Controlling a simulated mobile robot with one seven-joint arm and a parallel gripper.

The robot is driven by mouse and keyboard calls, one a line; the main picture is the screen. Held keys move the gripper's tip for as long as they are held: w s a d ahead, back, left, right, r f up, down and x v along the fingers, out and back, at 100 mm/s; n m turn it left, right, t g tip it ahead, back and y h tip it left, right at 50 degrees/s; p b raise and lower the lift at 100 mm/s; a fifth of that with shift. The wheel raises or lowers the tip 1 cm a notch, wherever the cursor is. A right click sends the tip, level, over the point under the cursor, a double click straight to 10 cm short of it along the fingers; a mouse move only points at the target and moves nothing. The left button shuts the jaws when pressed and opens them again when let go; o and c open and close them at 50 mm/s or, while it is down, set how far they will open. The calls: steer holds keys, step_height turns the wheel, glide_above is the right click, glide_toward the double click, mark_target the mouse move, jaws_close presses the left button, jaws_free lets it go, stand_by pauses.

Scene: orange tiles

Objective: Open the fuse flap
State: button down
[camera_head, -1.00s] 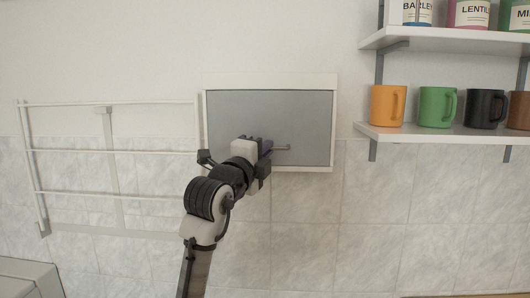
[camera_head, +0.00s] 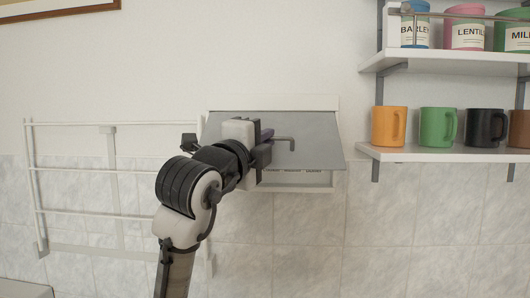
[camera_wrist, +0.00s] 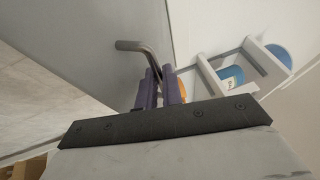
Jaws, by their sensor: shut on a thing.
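The grey fuse flap (camera_head: 318,138) on the wall box is hinged at its top and tilted partly open, its lower edge standing out from the white frame (camera_head: 322,189). A row of small fuse parts (camera_head: 287,170) shows in the gap below it. A bar handle (camera_head: 291,141) is on the flap's front. My gripper (camera_head: 264,145) is at the handle's left part, shut on it. In the wrist view the purple fingers (camera_wrist: 160,90) close around the handle (camera_wrist: 135,46), whose bent end sticks out beyond them. The gripped part is hidden.
A white wall rack (camera_head: 115,155) stands left of the box, close to my arm. On the right, a shelf (camera_head: 430,154) holds several mugs, including an orange mug (camera_head: 388,127), and an upper shelf (camera_head: 440,62) holds canisters. The tiled wall below is clear.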

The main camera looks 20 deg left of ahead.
steer(key=r, duration=0.1)
steer(key=r+g+p, duration=0.1)
steer(key=shift+s+r, duration=0.2)
steer(key=shift+r, duration=0.15)
steer(key=shift+s+d+r+n+g+p, duration=0.1)
steer(key=shift+s+r+n+g+p, duration=0.1)
steer(key=shift+r+n+g+p, duration=0.9)
steer(key=shift+r+m+g, duration=0.3)
steer(key=shift+r+g, duration=0.05)
steer(key=shift+g, duration=0.15)
steer(key=c, duration=1.6)
jaws_free()
steer(key=shift+w+f, duration=0.1)
steer(key=shift+w, duration=0.05)
steer(key=shift+o, duration=0.2)
steer(key=b+v, duration=0.4)
steer(key=v, duration=1)
steer(key=shift+d, duration=0.2)
